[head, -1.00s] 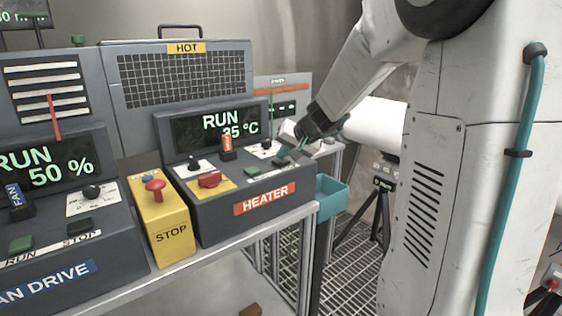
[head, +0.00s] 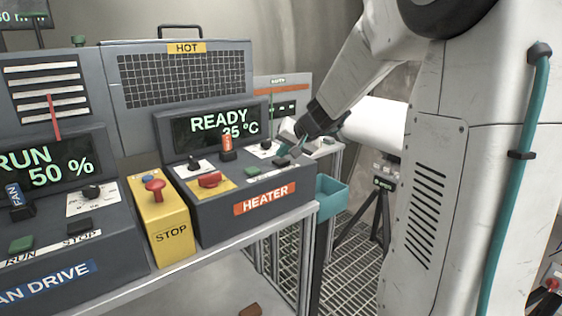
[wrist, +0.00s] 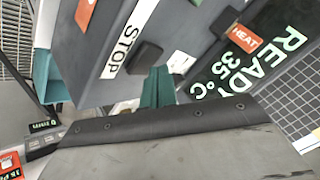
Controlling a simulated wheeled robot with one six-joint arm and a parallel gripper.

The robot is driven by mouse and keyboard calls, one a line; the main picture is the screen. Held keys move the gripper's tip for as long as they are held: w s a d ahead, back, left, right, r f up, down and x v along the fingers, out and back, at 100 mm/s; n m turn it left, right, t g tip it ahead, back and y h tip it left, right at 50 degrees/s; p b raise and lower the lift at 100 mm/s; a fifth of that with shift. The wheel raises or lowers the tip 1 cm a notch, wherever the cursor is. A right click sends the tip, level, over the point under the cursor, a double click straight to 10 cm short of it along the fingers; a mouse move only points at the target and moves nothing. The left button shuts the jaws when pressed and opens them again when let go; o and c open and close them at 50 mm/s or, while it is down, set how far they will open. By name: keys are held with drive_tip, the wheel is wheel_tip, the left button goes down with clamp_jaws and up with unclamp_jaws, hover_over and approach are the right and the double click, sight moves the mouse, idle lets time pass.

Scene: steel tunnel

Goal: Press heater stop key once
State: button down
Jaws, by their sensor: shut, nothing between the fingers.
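The heater box (head: 215,212) carries an orange HEATER label and a display (head: 222,128) reading READY 35 °C. Its black stop key (head: 281,161) is on the front strip, right of the green run key (head: 251,171). In the wrist view the stop key (wrist: 143,57) is a dark block beside the word STOP. My gripper (head: 289,151) is shut and empty, its teal fingertips close above the key. The fingers (wrist: 157,86) also show in the wrist view, beside the key; I cannot tell whether they touch it.
A red knob (head: 210,180) and an orange-tagged HEAT switch (head: 228,146) stand on the heater box. Left are a yellow stop box (head: 162,220) with a red button and the fan drive box (head: 60,245). A teal bin (head: 331,196) hangs at the bench's right end.

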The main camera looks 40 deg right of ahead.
sight(284, 162)
drive_tip(key=shift+r, duration=0.35)
drive_tip(key=shift+r, duration=2.5)
drive_tip(key=s+a+f+n+g, duration=0.2)
drive_tip(key=s+a, duration=0.4)
drive_tip(key=s, duration=0.5)
drive_tip(key=s+a+f+n+g, duration=0.2)
drive_tip(key=s+a, duration=0.4)
drive_tip(key=s, duration=0.5)
drive_tip(key=s+a+f+n+g+h, duration=0.1)
drive_tip(key=s+a+f+n+g, duration=0.1)
drive_tip(key=s+a, duration=0.5)
drive_tip(key=s+n+g, duration=0.1)
drive_tip(key=s+g, duration=0.1)
drive_tip(key=s, duration=0.2)
drive_tip(key=shift+s+f, duration=0.25)
drive_tip(key=shift+s, duration=0.15)
